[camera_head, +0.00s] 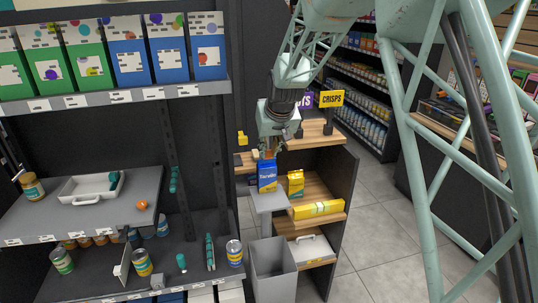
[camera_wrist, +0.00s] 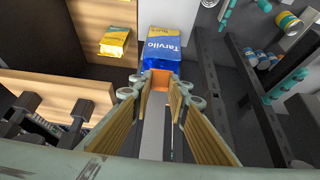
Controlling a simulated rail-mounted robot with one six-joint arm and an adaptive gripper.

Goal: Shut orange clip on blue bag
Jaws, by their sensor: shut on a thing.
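The blue bag (camera_head: 267,183), with a white and yellow label, stands upright on a small grey ledge (camera_head: 268,203). It also shows in the wrist view (camera_wrist: 163,45), just beyond the fingertips. My gripper (camera_head: 268,153) is above the bag's top, pointing down. In the wrist view my gripper (camera_wrist: 161,86) has its fingertips shut on the orange clip (camera_wrist: 161,81). The clip lies at the near edge of the bag. I cannot tell whether its jaws are around the bag's top or only beside it, nor whether it is closed.
A grey bin (camera_head: 272,270) is below the ledge. A grey shelf (camera_head: 140,190) with a white tray is at left. Free floor lies at right.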

